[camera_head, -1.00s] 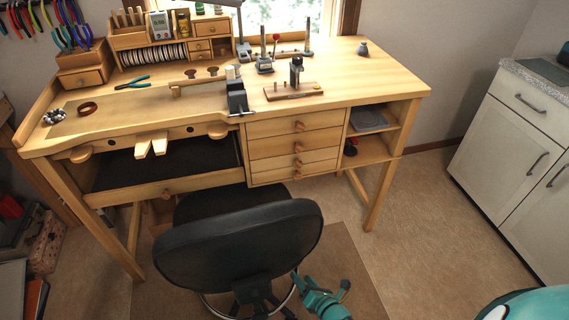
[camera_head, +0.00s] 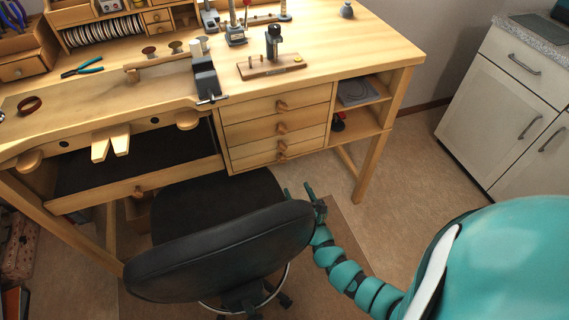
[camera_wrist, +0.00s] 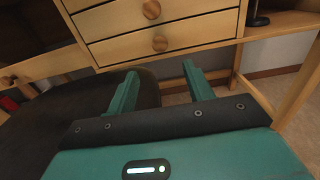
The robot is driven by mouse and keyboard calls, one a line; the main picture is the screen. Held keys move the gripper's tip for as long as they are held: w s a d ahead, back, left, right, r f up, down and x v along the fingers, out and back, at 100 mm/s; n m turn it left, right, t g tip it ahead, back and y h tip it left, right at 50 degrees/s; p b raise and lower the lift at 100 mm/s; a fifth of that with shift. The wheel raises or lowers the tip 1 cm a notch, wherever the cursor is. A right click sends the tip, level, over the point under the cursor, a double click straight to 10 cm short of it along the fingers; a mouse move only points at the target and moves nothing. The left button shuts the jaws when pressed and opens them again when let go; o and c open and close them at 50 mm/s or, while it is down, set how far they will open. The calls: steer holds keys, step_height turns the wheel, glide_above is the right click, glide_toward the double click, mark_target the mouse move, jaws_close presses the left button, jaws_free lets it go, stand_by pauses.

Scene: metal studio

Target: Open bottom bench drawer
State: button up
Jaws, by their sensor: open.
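The wooden workbench has a stack of several drawers with round knobs. The bottom bench drawer (camera_head: 250,161) is shut; its knob (camera_head: 281,157) faces me. In the wrist view the bottom drawer (camera_wrist: 205,30) and its round knob (camera_wrist: 160,43) lie above and between my fingertips.
A black office chair (camera_head: 220,245) stands before the bench, close left of my gripper. An open shelf (camera_head: 355,125) is right of the drawers. The bench leg (camera_head: 372,165) stands further right. A white cabinet (camera_head: 500,110) is at the right; the floor between is clear.

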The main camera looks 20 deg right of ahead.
mark_target(283, 161)
steer(key=w, duration=0.4)
steer(key=w+b, duration=0.1)
steer(key=w, duration=0.7)
steer(key=shift+w+a+b, duration=0.2)
steer(key=shift+a+b, duration=0.05)
steer(key=shift+b, duration=0.05)
jaws_close()
steer(key=shift+s, duration=0.1)
